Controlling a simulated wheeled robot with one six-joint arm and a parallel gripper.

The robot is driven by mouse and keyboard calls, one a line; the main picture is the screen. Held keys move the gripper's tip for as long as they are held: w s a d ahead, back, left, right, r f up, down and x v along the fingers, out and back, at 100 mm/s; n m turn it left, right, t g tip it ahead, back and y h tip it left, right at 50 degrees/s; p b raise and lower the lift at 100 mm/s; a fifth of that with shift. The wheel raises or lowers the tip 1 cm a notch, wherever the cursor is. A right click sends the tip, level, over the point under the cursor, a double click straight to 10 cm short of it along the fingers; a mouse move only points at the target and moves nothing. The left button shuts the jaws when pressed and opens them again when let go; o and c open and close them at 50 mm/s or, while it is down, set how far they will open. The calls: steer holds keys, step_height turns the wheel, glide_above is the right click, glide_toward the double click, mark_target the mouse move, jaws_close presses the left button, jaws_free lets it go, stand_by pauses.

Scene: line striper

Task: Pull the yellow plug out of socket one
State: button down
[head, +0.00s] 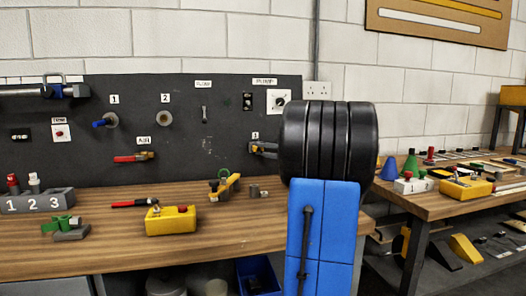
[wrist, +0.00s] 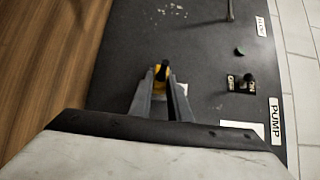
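The yellow plug (wrist: 159,86) shows in the wrist view with a dark part on top, between the tips of my two fingers. My gripper (wrist: 161,80) straddles it, one finger on each side. I cannot tell whether the fingers press on it or leave a small gap. In the head view my gripper (head: 257,148) is at the dark panel (head: 210,145), just below a label 1 (head: 255,135). My arm hides most of that spot, so socket one and how far the plug sits in it are hidden.
Two numbered wall fittings, a blue-handled one (head: 106,121) and a round one (head: 164,118), sit left on the panel. A PUMP switch (wrist: 241,84) is near my gripper. A yellow box (head: 171,221) and loose tools lie on the wooden bench (head: 120,255).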

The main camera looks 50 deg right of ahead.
steer(key=shift+s+a, duration=0.4)
steer(key=shift+s, duration=0.3)
stand_by(0.5)
steer(key=shift+s+a, duration=0.4)
steer(key=shift+s, duration=0.3)
steer(key=shift+s+a, duration=0.4)
steer(key=shift+s, duration=0.25)
steer(key=shift+a, duration=0.1)
